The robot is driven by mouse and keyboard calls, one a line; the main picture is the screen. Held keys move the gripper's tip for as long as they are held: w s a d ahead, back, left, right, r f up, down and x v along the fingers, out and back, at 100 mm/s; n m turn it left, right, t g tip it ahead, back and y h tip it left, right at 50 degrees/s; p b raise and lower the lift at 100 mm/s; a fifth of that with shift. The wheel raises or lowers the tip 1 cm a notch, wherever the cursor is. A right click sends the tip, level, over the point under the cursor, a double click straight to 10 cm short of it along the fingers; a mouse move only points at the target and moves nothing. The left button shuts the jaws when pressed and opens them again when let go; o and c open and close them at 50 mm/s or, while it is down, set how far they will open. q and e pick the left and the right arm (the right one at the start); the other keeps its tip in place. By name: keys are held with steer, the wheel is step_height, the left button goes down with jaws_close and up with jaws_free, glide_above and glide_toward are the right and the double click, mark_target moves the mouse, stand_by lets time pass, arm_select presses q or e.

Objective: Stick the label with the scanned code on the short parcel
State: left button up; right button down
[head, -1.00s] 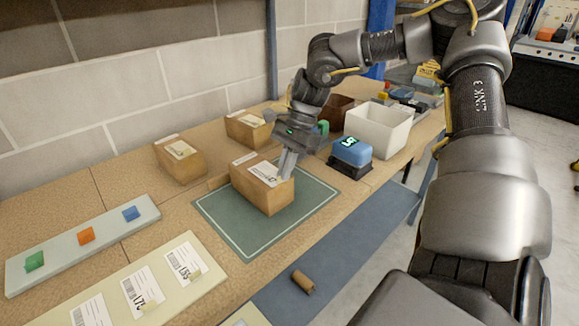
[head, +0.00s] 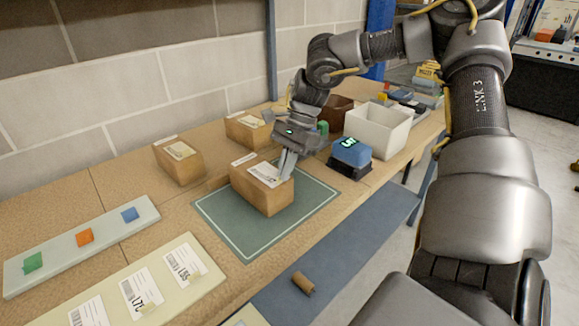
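A brown parcel (head: 262,197) sits on the green mat (head: 232,240), with a white label (head: 266,173) on its top. My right gripper (head: 287,176) points down at the right end of this parcel's top, beside the label. Its fingers look close together, but whether they grip the label's edge is unclear. Two other parcels stand behind: one at the left (head: 180,165) and one farther back (head: 246,132). A pale sheet (head: 205,290) in front carries printed labels, including one label (head: 141,293) and another label (head: 184,264). My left gripper is out of view.
A blue device with a lit display (head: 351,153) stands right of the mat, before a white bin (head: 378,130). A pale strip (head: 60,254) holds green, orange and blue blocks. A small brown roll (head: 303,283) lies near the front.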

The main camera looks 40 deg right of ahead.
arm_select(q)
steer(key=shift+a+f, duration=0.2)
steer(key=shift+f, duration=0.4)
arm_select(e)
steer(key=shift+f, duration=0.6)
steer(key=c, duration=1.3)
jaws_free()
steer(key=r+p, duration=0.2)
steer(key=r, duration=0.1)
steer(key=a+r+p, duration=0.1)
steer(key=r+p, duration=0.1)
steer(key=r, duration=0.1)
steer(key=shift+w+a+r, duration=0.15)
steer(key=shift+w+r, duration=0.05)
steer(key=shift+r, duration=0.1)
steer(key=shift+r+p, duration=0.45)
steer(key=shift+r, duration=0.2)
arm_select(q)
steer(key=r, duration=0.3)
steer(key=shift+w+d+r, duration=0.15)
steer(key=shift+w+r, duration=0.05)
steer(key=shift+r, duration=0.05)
arm_select(e)
steer(key=shift+s, duration=0.1)
